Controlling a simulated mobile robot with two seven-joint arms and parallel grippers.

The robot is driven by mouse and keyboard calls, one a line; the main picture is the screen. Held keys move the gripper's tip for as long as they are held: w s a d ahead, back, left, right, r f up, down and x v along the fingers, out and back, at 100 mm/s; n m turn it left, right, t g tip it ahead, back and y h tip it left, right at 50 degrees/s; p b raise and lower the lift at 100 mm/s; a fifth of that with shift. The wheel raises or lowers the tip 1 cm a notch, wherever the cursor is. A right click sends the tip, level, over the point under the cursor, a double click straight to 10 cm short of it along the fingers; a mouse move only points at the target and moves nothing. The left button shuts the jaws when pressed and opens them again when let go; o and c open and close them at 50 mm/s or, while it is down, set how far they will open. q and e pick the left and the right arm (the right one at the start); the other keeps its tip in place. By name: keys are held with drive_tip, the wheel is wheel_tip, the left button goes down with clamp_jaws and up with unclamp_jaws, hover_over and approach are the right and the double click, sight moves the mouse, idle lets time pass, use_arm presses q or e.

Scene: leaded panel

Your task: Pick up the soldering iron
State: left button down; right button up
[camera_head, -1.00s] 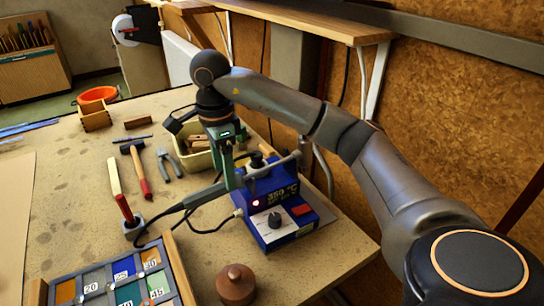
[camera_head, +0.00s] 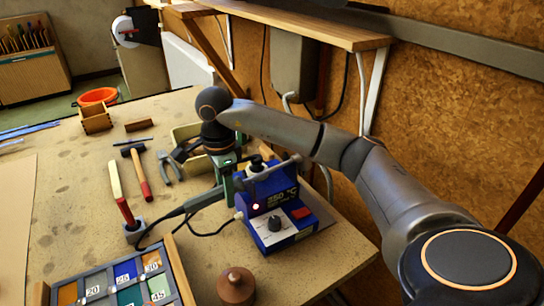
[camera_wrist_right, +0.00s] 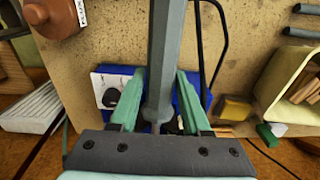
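The soldering iron (camera_head: 203,200) has a dark grey handle and a black cable. It lies tilted at the front left of the blue soldering station (camera_head: 280,232), its tip end towards the station. In the right wrist view, its handle (camera_wrist_right: 168,40) runs down between my two green fingers. My right gripper (camera_head: 227,187) is open with one finger on each side of the handle; any contact is hard to make out. The fingers also show in the right wrist view (camera_wrist_right: 161,76). The iron's tip is hidden. My left gripper is not in view.
A brown round pot (camera_head: 236,286) and a compartment tray (camera_head: 180,270) stand in front. A pale bin (camera_head: 186,131) stands behind my gripper; the board wall (camera_head: 450,130) is right.

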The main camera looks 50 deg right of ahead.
clamp_jaws()
drive_tip(key=shift+r, duration=0.1)
idle(0.5)
